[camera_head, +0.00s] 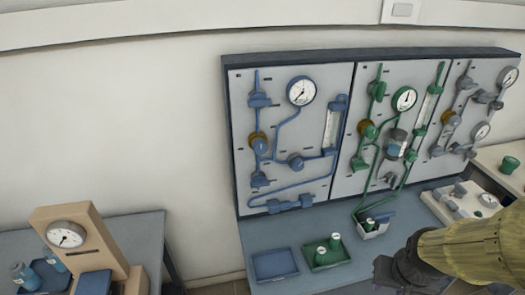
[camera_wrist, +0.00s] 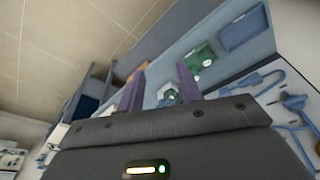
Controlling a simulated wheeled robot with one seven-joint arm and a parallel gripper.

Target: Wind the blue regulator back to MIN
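The blue regulator (camera_head: 258,143), a round brass-coloured body with a blue front, is on the left panel in the head view, on the blue pipework. A blue gauge (camera_head: 301,91) with a white dial sits up and right of it. The regulator's MIN mark and setting are too small to read. My gripper (camera_wrist: 160,88) shows in the wrist view with its two purple fingers apart and nothing between them. In the head view my dark wrist is at the bottom right, well away from the regulator. The regulator cannot be made out in the wrist view.
Green (camera_head: 404,99) and grey (camera_head: 509,77) gauges mark neighbouring panels. A beige gauge stand (camera_head: 82,238) is at the left. Open space lies before the blue panel.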

